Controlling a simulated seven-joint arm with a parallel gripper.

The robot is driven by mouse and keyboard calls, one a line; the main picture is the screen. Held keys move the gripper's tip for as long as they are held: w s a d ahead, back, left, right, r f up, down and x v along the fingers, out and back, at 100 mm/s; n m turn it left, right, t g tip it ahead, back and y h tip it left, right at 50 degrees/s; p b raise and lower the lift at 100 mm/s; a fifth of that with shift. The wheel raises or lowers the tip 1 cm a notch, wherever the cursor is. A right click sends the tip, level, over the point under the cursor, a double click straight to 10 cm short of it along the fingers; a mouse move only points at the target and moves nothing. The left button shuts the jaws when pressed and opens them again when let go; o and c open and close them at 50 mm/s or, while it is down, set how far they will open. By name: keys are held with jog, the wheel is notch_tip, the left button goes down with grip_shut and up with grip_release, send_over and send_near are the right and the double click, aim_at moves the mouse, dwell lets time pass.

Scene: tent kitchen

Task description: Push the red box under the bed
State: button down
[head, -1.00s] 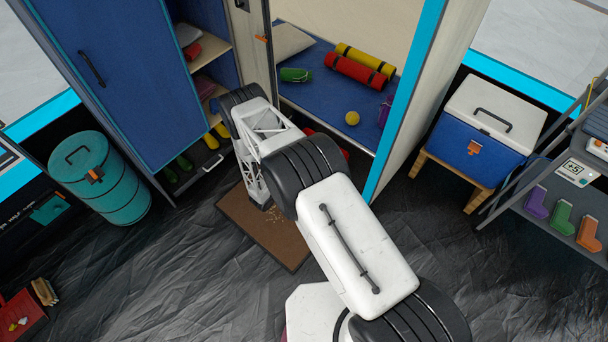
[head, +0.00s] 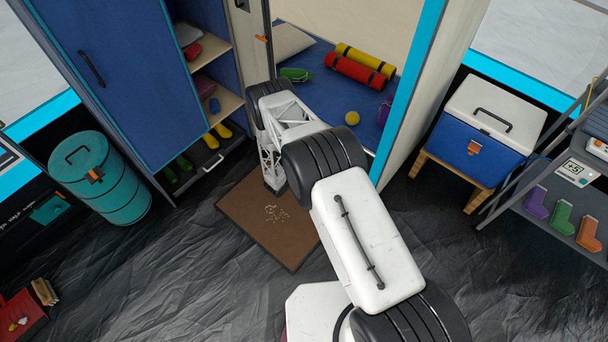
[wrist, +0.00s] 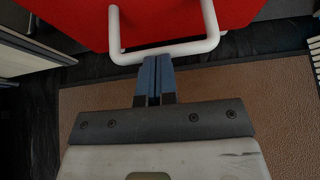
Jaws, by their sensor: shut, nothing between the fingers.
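The red box (wrist: 160,20) fills the top of the wrist view, with a white bar handle (wrist: 125,55) on its near face. My gripper (wrist: 155,63) is shut and empty, its two blue fingers pressed together. The fingertips overlap the handle bar in the wrist view; I cannot tell whether they touch it. In the head view the red box and my fingers are hidden behind my arm. The bed (head: 325,105) has a blue mattress and stands in the nook past the doorway.
A brown mat (head: 255,225) lies on the dark floor before the nook. An open shelf cabinet (head: 215,75) stands left of the bed and a light panel wall (head: 435,75) right. A blue cooler (head: 480,140) stands further right. A red container (head: 25,310) is at lower left.

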jog(key=w+d, duration=0.5)
jog(key=d, duration=0.1)
jog(key=shift+w, duration=0.4)
jog(key=shift+w+d, duration=0.15)
jog(key=shift+d, duration=0.05)
dwell(0.7)
jog(key=shift+w+d, duration=0.8)
jog(key=shift+w, duration=0.05)
jog(key=shift+s, duration=0.1)
jog(key=v, duration=0.7)
jog(key=shift+s+a+f, duration=0.2)
jog(key=shift+s+a, duration=0.05)
dwell(0.5)
dwell(0.5)
